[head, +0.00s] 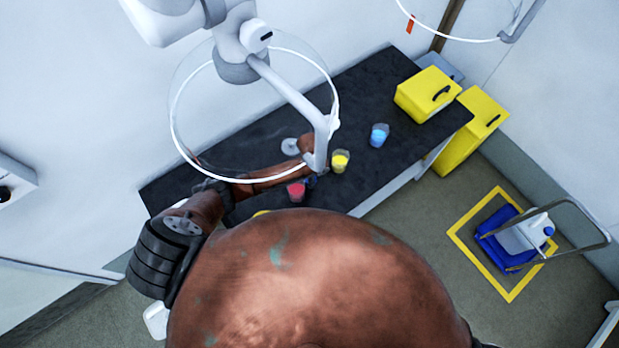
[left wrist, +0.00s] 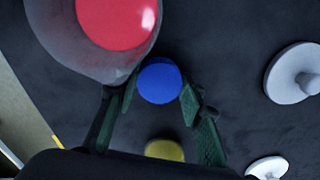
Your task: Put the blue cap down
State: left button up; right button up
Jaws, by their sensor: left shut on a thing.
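The blue cap (left wrist: 160,78) sits between the two green fingertips of my left gripper (left wrist: 159,92), which is shut on it. In the head view my left gripper (head: 314,178) is small and partly hidden, over the dark bench between the red and yellow cups. In the left wrist view the clear cup with red contents (left wrist: 116,20) is right beside the cap, at the upper left. I cannot tell whether the cap touches the bench. My right gripper is not in view.
The dark bench (head: 370,95) also holds a yellow cup (head: 340,161) and a blue cup (head: 379,135). White stemmed pieces (left wrist: 293,74) lie at right in the wrist view. A yellow round thing (left wrist: 165,150) is partly hidden by my gripper. A clear ringed lamp hangs over the bench.

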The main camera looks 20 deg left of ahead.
pick_arm(q)
jog(key=o, duration=0.7)
jog(key=shift+s+f, duration=0.15)
jog(key=shift+f, duration=0.05)
jog(key=o, duration=0.5)
jog(key=shift+f, duration=0.1)
jog(key=shift+c, duration=0.2)
notch_tip(320, 180, up, 14)
jog(key=shift+f+p, duration=0.25)
jog(key=shift+p, duration=0.1)
